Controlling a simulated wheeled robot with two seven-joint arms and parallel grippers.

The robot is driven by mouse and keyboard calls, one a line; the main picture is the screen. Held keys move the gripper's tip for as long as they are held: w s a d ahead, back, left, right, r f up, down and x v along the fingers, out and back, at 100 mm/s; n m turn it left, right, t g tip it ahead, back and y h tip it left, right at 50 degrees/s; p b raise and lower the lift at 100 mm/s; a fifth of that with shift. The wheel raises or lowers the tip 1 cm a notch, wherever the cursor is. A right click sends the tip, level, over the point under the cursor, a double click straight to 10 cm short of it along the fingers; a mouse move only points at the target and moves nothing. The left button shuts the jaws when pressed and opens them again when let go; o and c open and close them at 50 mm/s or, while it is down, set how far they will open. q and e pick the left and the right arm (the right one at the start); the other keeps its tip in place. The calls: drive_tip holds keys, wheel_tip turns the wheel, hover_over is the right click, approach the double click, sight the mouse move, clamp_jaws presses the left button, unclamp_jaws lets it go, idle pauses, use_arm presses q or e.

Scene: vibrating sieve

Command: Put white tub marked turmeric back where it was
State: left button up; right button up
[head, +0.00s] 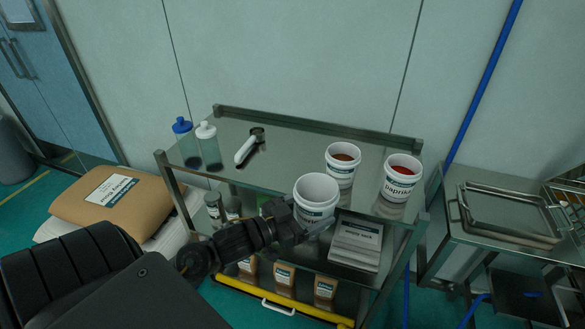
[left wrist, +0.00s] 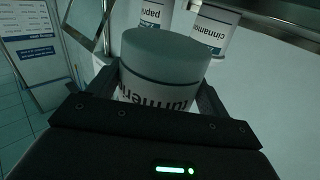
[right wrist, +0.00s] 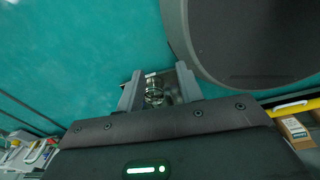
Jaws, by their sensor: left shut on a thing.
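The white tub marked turmeric (head: 316,192) is upright in my left gripper (head: 305,218), at the front edge of the cart's top. Its inside looks pale and empty. In the left wrist view the tub (left wrist: 160,75) sits between the two fingers (left wrist: 158,95), its turmeric label partly hidden by the gripper. I cannot tell whether its base clears the cart. My right gripper (right wrist: 158,88) is outside the head view; in its wrist view the fingers are apart over the teal floor, with no tub between them.
On the steel cart top (head: 290,150) stand a cinnamon tub (head: 342,168), a paprika tub (head: 400,180), a scoop (head: 247,148) and two bottles (head: 208,145). The middle of the top is clear. A steel table with a tray (head: 508,215) stands right.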

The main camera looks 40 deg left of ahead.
use_arm(q)
drive_tip(key=s+a+f+n+t+y+b, duration=0.1)
drive_tip(key=s+a+n+y, duration=0.2)
drive_tip(key=a, duration=0.6)
drive_tip(key=s+a+f+n+y+b, duration=0.1)
drive_tip(key=a+f+n+y, duration=0.1)
drive_tip(key=a+y, duration=0.5)
drive_tip(key=w+a+p, duration=0.1)
drive_tip(key=w, duration=0.3)
drive_tip(key=w+a+h+p, duration=0.1)
drive_tip(key=w, duration=0.4)
drive_tip(key=w+h+p, duration=0.1)
drive_tip(key=w, duration=0.3)
drive_tip(key=shift+w+a+r, duration=0.1)
drive_tip(key=shift+w+a, duration=0.3)
drive_tip(key=shift+w, duration=0.4)
use_arm(e)
drive_tip(key=shift+s+a+r, duration=0.15)
drive_tip(key=shift+s+r, duration=0.1)
drive_tip(key=shift+s, duration=0.1)
